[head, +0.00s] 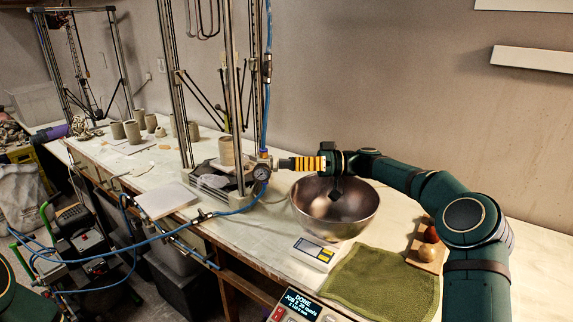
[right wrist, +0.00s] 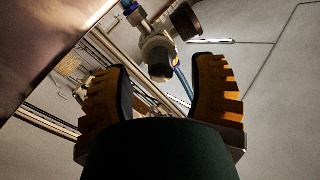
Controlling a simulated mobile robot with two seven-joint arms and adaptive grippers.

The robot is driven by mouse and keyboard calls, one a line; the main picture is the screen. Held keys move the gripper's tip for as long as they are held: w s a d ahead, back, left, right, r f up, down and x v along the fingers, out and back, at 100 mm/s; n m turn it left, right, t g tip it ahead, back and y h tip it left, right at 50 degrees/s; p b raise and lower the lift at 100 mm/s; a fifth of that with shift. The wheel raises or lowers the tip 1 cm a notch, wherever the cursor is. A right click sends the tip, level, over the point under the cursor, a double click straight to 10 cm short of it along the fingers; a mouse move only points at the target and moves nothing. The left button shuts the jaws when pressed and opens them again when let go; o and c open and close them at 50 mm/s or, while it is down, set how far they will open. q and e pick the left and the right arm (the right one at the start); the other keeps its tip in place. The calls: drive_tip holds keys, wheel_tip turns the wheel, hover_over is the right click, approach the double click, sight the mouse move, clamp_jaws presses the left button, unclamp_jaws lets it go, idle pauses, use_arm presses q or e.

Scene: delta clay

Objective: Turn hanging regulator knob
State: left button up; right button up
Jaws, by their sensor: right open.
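The hanging regulator (head: 262,160) is a small metal body on a blue hose, with a round gauge (head: 261,173) facing forward. It hangs beside the front right post of the delta printer. In the right wrist view the regulator (right wrist: 156,47) lies ahead of the fingers, and its short dark knob (right wrist: 160,72) points toward the camera, between the two fingertips. My right gripper (head: 281,163) has orange ribbed fingers and comes from the right, with its tips just right of the regulator. In the right wrist view its fingers (right wrist: 162,75) are spread, with no visible contact. My left gripper is out of view.
A steel bowl (head: 340,222) stands below my right wrist. A white scale (head: 313,250), a green towel (head: 375,283) and a wooden board (head: 422,258) lie in front. Printer posts (head: 236,80) and the blue hose (head: 180,233) are close on the left.

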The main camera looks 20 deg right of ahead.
drive_tip(key=shift+v, duration=2.55)
